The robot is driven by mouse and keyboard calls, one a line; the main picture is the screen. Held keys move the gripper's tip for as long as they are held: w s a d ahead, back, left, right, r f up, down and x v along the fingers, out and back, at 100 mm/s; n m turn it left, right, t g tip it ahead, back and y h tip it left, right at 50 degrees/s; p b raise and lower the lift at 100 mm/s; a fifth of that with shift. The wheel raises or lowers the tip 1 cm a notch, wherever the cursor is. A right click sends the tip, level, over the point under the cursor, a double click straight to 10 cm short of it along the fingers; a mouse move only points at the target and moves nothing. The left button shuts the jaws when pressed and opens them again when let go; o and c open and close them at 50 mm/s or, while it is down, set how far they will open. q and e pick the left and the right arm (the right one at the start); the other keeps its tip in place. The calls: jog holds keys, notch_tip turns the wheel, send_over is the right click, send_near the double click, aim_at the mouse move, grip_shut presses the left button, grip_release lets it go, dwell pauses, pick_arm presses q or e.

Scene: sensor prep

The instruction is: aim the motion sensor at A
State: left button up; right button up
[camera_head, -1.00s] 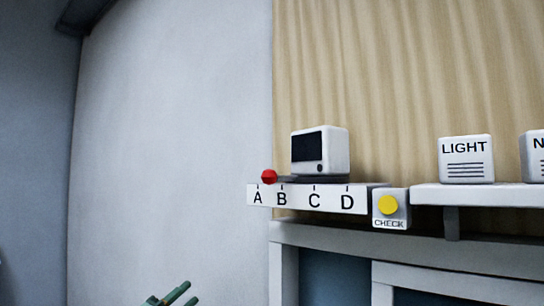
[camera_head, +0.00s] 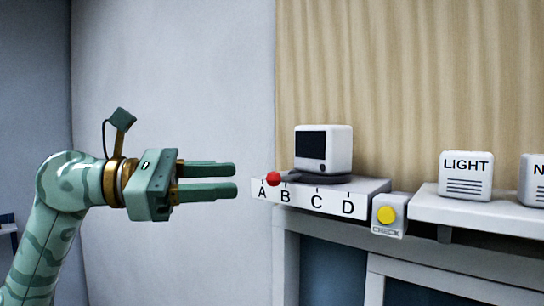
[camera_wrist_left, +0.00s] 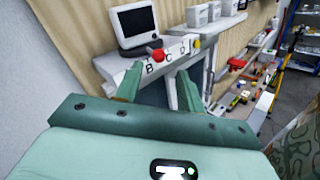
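The motion sensor (camera_head: 340,145) is a white box with a dark screen on a shelf; it also shows in the left wrist view (camera_wrist_left: 150,22). A red knob (camera_head: 273,179) sticks out at its lower left, between the letters A and B as seen from my head. It also shows in the left wrist view (camera_wrist_left: 157,55). The white strip (camera_head: 332,205) below carries letters A to D. My left gripper (camera_head: 236,182) is open and empty, left of the knob and apart from it, fingers pointing right. My right gripper is out of view.
A CHECK box with a yellow button (camera_head: 387,214) sits right of the strip. A white shelf (camera_head: 470,212) further right holds a LIGHT box (camera_head: 466,176) and another box cut by the edge. A grey frame stands below. The wall behind my left gripper is bare.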

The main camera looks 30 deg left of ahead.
aim_at(274, 178)
pick_arm(q)
jog(key=p+x, duration=0.3)
jog(key=x, duration=0.5)
jog(key=shift+w+d+p, duration=0.1)
jog(key=shift+p, duration=0.3)
jog(key=shift+f, duration=0.1)
